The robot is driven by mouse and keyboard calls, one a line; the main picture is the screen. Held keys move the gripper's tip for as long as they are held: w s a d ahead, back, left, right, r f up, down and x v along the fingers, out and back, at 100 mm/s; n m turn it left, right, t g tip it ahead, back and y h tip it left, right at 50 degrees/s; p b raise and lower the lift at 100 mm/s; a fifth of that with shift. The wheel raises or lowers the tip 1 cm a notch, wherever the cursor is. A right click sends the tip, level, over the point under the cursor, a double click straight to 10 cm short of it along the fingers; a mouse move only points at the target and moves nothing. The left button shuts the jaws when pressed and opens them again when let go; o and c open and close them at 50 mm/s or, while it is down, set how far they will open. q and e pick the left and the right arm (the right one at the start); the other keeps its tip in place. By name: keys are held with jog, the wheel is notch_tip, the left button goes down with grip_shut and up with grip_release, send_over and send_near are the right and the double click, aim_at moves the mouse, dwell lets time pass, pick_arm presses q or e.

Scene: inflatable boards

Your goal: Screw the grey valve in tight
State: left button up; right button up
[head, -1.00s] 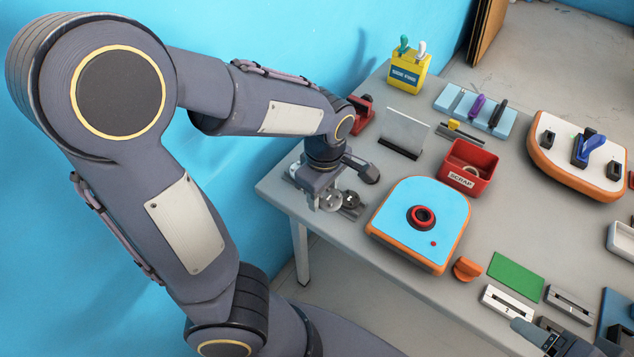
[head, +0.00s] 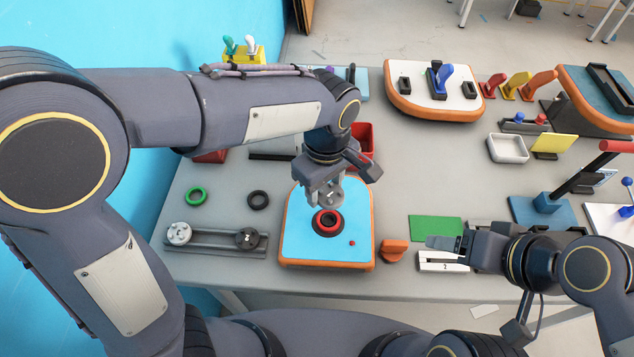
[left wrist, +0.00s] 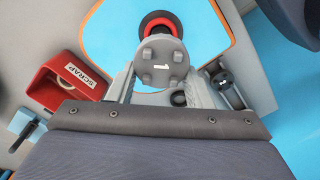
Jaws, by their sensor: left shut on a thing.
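The grey valve (head: 329,192) is a round knob with stubby lugs and a "1" on top. It also shows in the left wrist view (left wrist: 161,62). My left gripper (head: 327,188) is shut on it and holds it just behind the red-and-black port (head: 327,222) on the blue-topped, orange-edged board (head: 300,245). In the left wrist view the valve overlaps the lower part of the port (left wrist: 160,22); the gap between them is hard to judge. My right gripper (head: 445,243) hovers near a white block; its jaw opening is unclear.
A dark rack (head: 212,240) with a pale round piece and a black one lies left of the board. Green (head: 196,196) and black (head: 257,199) rings lie behind it. An orange knob (head: 394,250) is right of the board; the red scrap bin (left wrist: 80,80) is behind.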

pick_arm(q)
jog(key=b, duration=0.4)
send_over(323, 214)
jog(key=shift+s+f, duration=0.2)
jog(key=shift+f, duration=2.7)
jog(key=shift+p, duration=0.4)
jog(key=shift+f+b, duration=0.7)
jog(key=shift+f, duration=0.3)
jog(key=shift+r, duration=0.15)
jog(key=shift+r+p, duration=0.55)
jog(key=shift+p, duration=0.1)
dwell(0.7)
